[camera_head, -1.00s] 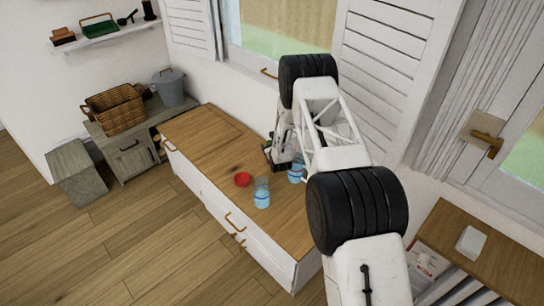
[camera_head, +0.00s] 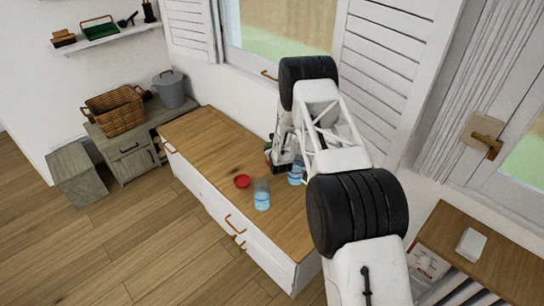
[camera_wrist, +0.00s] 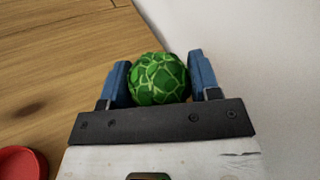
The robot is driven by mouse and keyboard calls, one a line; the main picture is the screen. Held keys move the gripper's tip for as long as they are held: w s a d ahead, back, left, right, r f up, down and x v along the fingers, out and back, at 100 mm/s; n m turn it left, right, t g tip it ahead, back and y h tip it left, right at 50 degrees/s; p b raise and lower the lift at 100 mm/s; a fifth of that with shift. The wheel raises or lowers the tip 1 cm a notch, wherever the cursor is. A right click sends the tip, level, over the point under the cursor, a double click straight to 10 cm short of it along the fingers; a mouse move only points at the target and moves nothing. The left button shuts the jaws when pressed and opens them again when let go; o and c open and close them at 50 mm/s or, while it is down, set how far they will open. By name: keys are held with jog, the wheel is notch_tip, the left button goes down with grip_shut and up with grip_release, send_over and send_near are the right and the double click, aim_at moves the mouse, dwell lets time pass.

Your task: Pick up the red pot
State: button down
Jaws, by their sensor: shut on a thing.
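A round, green-patterned thing (camera_wrist: 158,82) sits between the two blue fingers of my gripper (camera_wrist: 159,62) in the wrist view. The fingers are shut on it, one on each side. What lies beneath it is hidden, and I cannot tell whether it touches the wooden top. A shallow red dish-like thing (camera_head: 242,181) stands on the cabinet top in the head view, left of my gripper. It also shows, cut off, at the lower left of the wrist view (camera_wrist: 20,163). In the head view a small green and red patch shows beside my gripper, mostly hidden by the arm.
A clear glass with blue (camera_head: 262,195) stands right of the red dish, and another blue-tinted one (camera_head: 295,174) is partly behind my arm. The left half of the wooden cabinet top (camera_head: 205,135) is clear. The wall and shutters (camera_head: 378,75) are close behind my gripper.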

jog(key=shift+r, duration=1.4)
jog(key=a+f+v, duration=0.1)
jog(key=v, duration=1.5)
jog(key=shift+s, duration=0.3)
